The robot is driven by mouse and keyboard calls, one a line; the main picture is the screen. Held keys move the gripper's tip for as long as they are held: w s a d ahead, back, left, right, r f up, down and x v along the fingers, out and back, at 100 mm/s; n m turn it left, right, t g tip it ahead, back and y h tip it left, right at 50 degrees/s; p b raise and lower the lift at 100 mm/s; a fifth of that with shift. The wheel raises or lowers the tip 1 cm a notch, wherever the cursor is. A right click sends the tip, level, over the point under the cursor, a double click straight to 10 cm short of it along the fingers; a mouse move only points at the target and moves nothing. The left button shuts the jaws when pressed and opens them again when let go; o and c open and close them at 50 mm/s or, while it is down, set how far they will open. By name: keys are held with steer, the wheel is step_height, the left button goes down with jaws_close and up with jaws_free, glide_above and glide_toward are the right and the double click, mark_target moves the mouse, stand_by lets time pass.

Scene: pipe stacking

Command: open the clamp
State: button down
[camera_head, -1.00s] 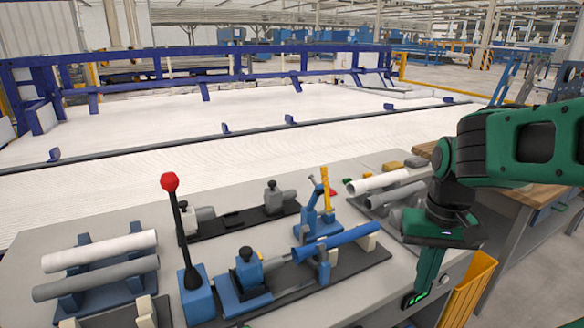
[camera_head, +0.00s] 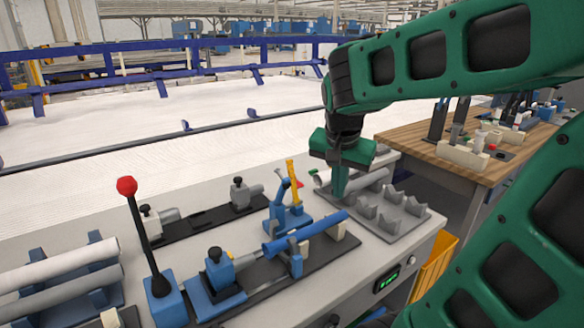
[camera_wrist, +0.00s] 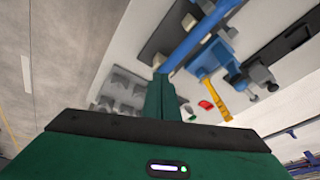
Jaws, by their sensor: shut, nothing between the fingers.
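The blue clamp (camera_head: 284,215) stands on a dark base plate in the middle of the table, with a yellow handle (camera_head: 293,180) pointing up and a small red part beside it. A blue pipe (camera_head: 305,234) lies on supports in front of the clamp. The yellow handle also shows in the wrist view (camera_wrist: 214,97), with the blue pipe (camera_wrist: 195,38) above it. My gripper (camera_head: 338,194) is shut and empty, pointing down to the right of the clamp and apart from it. In the wrist view, the shut fingers (camera_wrist: 162,78) are left of the handle.
A red-knobbed lever (camera_head: 143,235) stands at the left, near a white pipe (camera_head: 57,264). A wooden table (camera_head: 440,150) is at the right, and a yellow bin (camera_head: 437,265) hangs by the front edge.

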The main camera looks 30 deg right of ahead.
steer(key=w+a+r+m+t+h, duration=0.15)
steer(key=w+r+m+t, duration=0.35)
steer(key=w, duration=0.8)
steer(key=g, duration=0.2)
glide_toward(294, 174)
step_height(294, 174, down, 3)
steer(key=s+d, duration=0.1)
steer(key=d, duration=0.1)
steer(key=shift+w+f, duration=0.3)
steer(key=shift+w, duration=0.6)
steer(key=shift+w+f, duration=0.25)
steer(key=shift+w, duration=0.6)
steer(key=shift+d, duration=0.1)
